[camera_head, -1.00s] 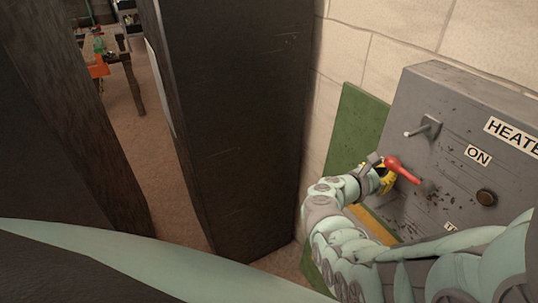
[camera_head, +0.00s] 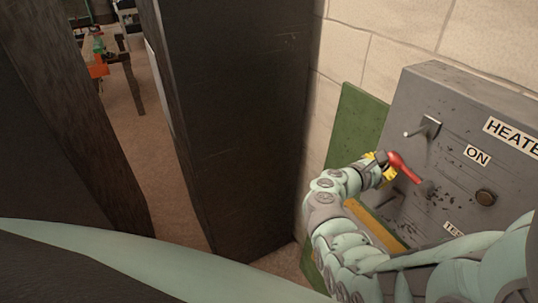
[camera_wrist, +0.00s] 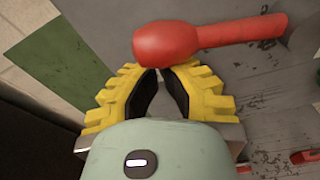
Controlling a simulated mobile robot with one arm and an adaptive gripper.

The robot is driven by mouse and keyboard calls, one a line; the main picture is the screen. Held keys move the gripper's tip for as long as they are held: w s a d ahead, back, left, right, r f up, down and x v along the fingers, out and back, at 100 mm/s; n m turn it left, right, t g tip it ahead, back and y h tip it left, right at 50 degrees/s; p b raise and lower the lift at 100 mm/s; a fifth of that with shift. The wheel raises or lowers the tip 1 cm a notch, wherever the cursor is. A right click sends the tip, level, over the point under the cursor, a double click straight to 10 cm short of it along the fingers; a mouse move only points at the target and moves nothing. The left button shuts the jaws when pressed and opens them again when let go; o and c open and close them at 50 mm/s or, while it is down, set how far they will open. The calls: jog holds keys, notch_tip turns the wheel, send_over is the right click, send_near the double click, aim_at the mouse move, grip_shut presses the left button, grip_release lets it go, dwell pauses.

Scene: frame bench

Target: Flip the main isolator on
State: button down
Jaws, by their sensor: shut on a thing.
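A red lever (camera_head: 405,168) with a thick rounded end sticks out from a grey panel box (camera_head: 458,100). The panel carries an "ON" label (camera_head: 477,156) above and to the right of the lever. In the wrist view the red lever (camera_wrist: 210,36) lies across the top, its thick end at my fingertips. In the head view my gripper (camera_head: 384,163) is at the lever's left end, partly hidden by my wrist.
A metal toggle (camera_head: 422,131) stands out above the lever, and a dark round button (camera_head: 486,197) sits to the right. A partly cut-off "HEATE" label (camera_head: 510,135) is at the upper right. A green board (camera_head: 355,125) and a dark cabinet (camera_head: 235,120) stand left.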

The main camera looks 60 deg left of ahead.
aim_at(389, 153)
jog(key=shift+s+a+r+m+y, duration=0.15)
jog(key=shift+r+m+y, duration=0.15)
jog(key=shift+r+m, duration=0.5)
notch_tip(389, 153, up, 3)
jog(key=shift+f+m+b, duration=0.2)
jog(key=shift+m+b, duration=0.15)
jog(key=shift+m, duration=0.75)
jog(key=r+m, duration=0.1)
jog(key=d+r+m, duration=0.1)
jog(key=r+m, duration=0.1)
jog(key=shift+d+r+t+y+b, duration=0.15)
jog(key=shift+d+t+y+b, duration=0.15)
jog(key=shift+y, duration=0.1)
jog(key=shift+d+r+m, duration=0.2)
jog(key=shift+r+m, duration=0.1)
jog(key=shift+m, duration=0.1)
jog(key=shift+d+r+p, duration=0.5)
jog(key=shift+d+r, duration=0.05)
jog(key=shift+r, duration=0.1)
jog(key=shift+d+r, duration=0.25)
jog(key=shift+d, duration=0.1)
